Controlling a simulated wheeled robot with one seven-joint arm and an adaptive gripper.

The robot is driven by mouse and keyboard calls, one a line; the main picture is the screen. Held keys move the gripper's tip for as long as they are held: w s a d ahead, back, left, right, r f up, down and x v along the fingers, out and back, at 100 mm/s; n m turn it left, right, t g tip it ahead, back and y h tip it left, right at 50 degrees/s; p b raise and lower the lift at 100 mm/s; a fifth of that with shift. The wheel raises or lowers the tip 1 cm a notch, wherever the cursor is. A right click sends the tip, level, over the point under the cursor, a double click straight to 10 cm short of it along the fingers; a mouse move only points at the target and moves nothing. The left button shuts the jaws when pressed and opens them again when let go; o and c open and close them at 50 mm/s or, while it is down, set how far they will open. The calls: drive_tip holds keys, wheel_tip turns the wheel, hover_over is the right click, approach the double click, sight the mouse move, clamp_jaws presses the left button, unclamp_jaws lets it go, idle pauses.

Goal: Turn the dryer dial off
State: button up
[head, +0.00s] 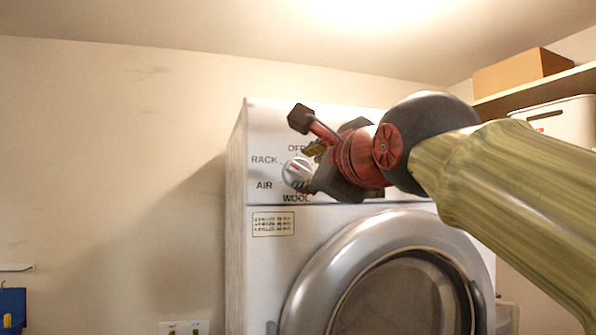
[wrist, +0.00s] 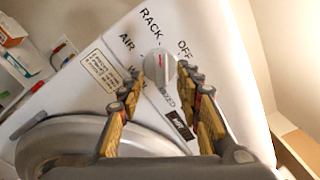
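The dryer dial (head: 297,172) is a round silver-white knob with a red mark on the upper left of the dryer's front panel. Labels OFF, RACK, AIR and WOOL surround it; my gripper partly covers OFF. In the wrist view the dial (wrist: 159,66) has its red mark pointing toward the RACK label. My gripper (head: 308,168) is at the panel just right of the dial in the head view. In the wrist view my gripper (wrist: 161,80) is open, its yellow-padded fingers spread on either side of the dial's near end. I cannot tell whether they touch it.
The white dryer (head: 236,250) has a round grey door (head: 330,255) below the panel. A shelf with a cardboard box (head: 515,72) and a white bin (head: 565,120) is at the right. A blue container (head: 12,308) is at lower left.

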sight(301, 171)
drive_tip(key=shift+x, duration=2.1)
clamp_jaws()
